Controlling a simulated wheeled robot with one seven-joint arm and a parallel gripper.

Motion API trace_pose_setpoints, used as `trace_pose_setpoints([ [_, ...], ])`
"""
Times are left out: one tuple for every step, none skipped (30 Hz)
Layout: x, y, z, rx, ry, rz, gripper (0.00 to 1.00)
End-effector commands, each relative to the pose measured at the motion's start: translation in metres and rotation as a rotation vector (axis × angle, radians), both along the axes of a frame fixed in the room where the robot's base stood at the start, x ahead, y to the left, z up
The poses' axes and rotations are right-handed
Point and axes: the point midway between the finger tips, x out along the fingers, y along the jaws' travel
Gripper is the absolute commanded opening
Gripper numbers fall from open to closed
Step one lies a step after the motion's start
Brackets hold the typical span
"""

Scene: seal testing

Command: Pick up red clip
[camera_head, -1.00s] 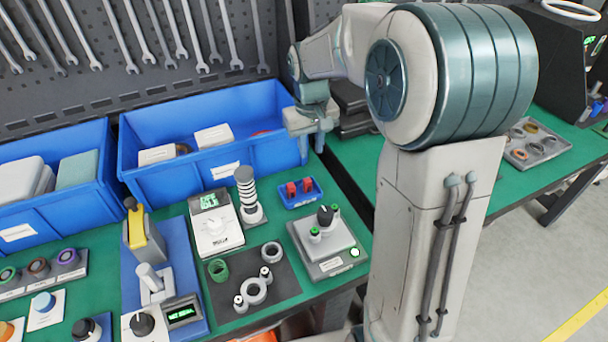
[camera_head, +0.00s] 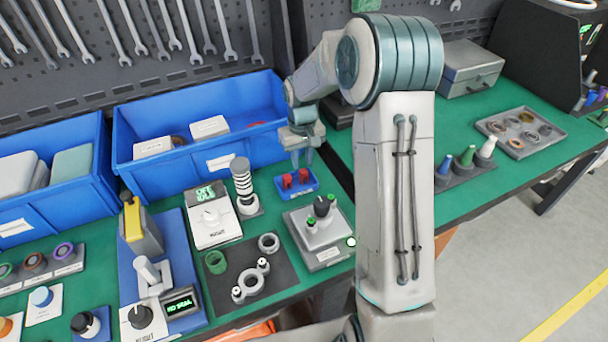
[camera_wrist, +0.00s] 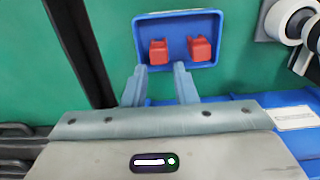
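Two red clips stand side by side in a small blue tray (camera_head: 297,193): the left red clip (camera_head: 287,181) and the right red clip (camera_head: 303,176). My gripper (camera_head: 302,163) points down just above the back of this tray, and its fingers partly overlap the clips in the head view. In the wrist view, my gripper (camera_wrist: 160,68) is open with nothing between its fingers. The left clip (camera_wrist: 159,51) lies straight ahead of the gap between the fingertips, and the right clip (camera_wrist: 200,48) lies to the right of it. Contact with either clip cannot be seen.
A large blue bin (camera_head: 180,178) stands behind and left of the tray. A black-and-white ringed post (camera_head: 242,181) stands left of it, and a grey fixture with knobs (camera_head: 318,238) stands in front. A dark gap (camera_head: 338,172) separates the two green benches.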

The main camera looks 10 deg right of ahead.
Motion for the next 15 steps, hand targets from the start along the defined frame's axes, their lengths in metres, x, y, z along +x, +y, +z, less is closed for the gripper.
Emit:
trace_pose_setpoints([
  [0.0, 0.0, -0.003, 0.0, 0.001, 0.0, 0.25],
  [0.0, 0.0, -0.006, 0.0, 0.002, 0.0, 0.25],
  [0.0, 0.0, -0.011, -0.001, 0.003, 0.001, 0.25],
  [0.0, 0.0, -0.015, -0.001, 0.003, 0.001, 0.25],
  [0.0, 0.0, -0.02, 0.0, 0.003, 0.001, 0.25],
  [0.0, 0.0, -0.026, 0.0, 0.004, 0.001, 0.25],
  [0.0, 0.0, -0.03, 0.0, 0.003, 0.001, 0.25],
  [0.0, 0.0, -0.035, 0.0, 0.004, 0.001, 0.25],
  [0.0, 0.0, -0.041, 0.0, 0.003, 0.001, 0.25],
  [0.001, 0.0, -0.044, 0.0, 0.002, 0.001, 0.25],
  [0.0, 0.0, -0.047, 0.0, 0.002, 0.001, 0.25],
  [0.0, 0.0, -0.05, 0.0, 0.002, 0.001, 0.25],
  [0.0, 0.0, -0.051, 0.0, 0.001, 0.001, 0.25],
  [0.001, 0.0, -0.052, 0.0, 0.001, 0.001, 0.25],
  [0.001, 0.0, -0.053, 0.0, 0.0, 0.001, 0.25],
])
